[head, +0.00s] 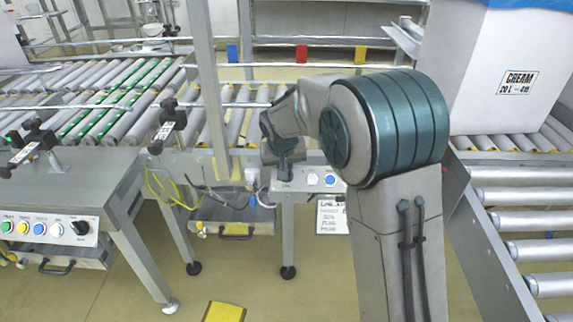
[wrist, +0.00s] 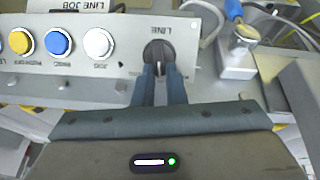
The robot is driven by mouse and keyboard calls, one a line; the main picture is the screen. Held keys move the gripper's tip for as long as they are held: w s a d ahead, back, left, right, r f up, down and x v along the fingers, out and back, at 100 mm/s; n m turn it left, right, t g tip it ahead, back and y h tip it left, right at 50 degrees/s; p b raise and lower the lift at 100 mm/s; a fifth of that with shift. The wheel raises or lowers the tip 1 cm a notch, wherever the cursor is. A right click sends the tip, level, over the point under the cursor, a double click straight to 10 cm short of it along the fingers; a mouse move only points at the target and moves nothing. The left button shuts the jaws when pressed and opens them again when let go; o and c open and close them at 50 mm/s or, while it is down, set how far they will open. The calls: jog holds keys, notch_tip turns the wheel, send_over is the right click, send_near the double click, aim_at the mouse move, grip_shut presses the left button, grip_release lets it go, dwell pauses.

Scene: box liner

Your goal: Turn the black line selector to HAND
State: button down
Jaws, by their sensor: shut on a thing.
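The black line selector (wrist: 158,52) sits at the right end of a grey button panel in the wrist view, next to an upside-down LINE label. My gripper (wrist: 160,74) has its two blue-grey fingers shut on the selector's knob, one on each side. The knob's grip bar stands about upright in the wrist picture; its position marks are too small or covered to read. In the head view my gripper (head: 286,170) reaches down to the panel (head: 308,187) on the far conveyor and hides the selector.
Beside the selector are white (wrist: 98,43), blue (wrist: 58,43) and yellow (wrist: 21,41) buttons. Loose cables (head: 185,192) hang left of the panel. A second panel (head: 50,229) with a black knob stands front left. A large CREAM box (head: 480,90) stands on rollers at right.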

jog(key=n, duration=0.2)
jog(key=n+h, duration=0.1)
jog(key=shift+s+a+f+n, duration=0.2)
jog(key=shift+a+f+n, duration=0.15)
jog(key=shift+n, duration=0.05)
jog(key=shift+s+a+f+n+t+h, duration=0.15)
jog(key=shift+n+h, duration=0.15)
jog(key=shift+n, duration=0.35)
jog(key=shift+n+t+h, duration=0.15)
jog(key=shift+n+h, duration=0.15)
jog(key=shift+n, duration=0.35)
jog(key=c, duration=1.5)
grip_release()
